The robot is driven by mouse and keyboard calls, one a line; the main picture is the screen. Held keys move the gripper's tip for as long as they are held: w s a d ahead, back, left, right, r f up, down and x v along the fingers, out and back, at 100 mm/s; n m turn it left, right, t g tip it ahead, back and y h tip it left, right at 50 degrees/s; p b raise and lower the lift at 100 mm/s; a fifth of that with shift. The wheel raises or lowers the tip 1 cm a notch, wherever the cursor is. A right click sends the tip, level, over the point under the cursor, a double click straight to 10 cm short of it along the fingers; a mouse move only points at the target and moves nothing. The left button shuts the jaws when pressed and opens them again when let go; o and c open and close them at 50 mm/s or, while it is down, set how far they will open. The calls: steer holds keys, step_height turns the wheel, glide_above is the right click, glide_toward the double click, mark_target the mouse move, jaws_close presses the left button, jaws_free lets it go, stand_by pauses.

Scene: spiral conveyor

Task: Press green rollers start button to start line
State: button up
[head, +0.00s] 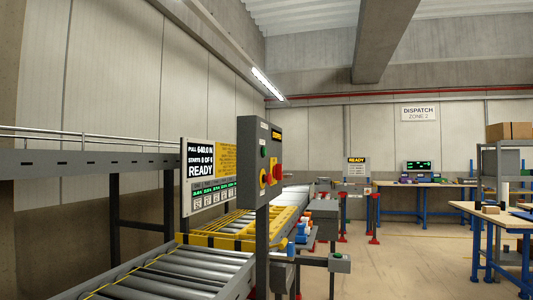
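A small grey box on a post (333,265) stands at the lower middle, beside the conveyor, with a green button (339,257) on it. A tall grey control panel (246,150) stands left of it. The labels by these buttons are too small to read, so I cannot tell which green one is for the rollers. My gripper is not in view.
A roller conveyor (185,268) runs from the lower left past a yellow-framed section (225,238). A display board (208,172) reads "STARTS 0 OF 6 READY". Blue-legged workbenches (460,210) and a grey shelf (505,155) stand at right. The floor (410,265) right of the post is clear.

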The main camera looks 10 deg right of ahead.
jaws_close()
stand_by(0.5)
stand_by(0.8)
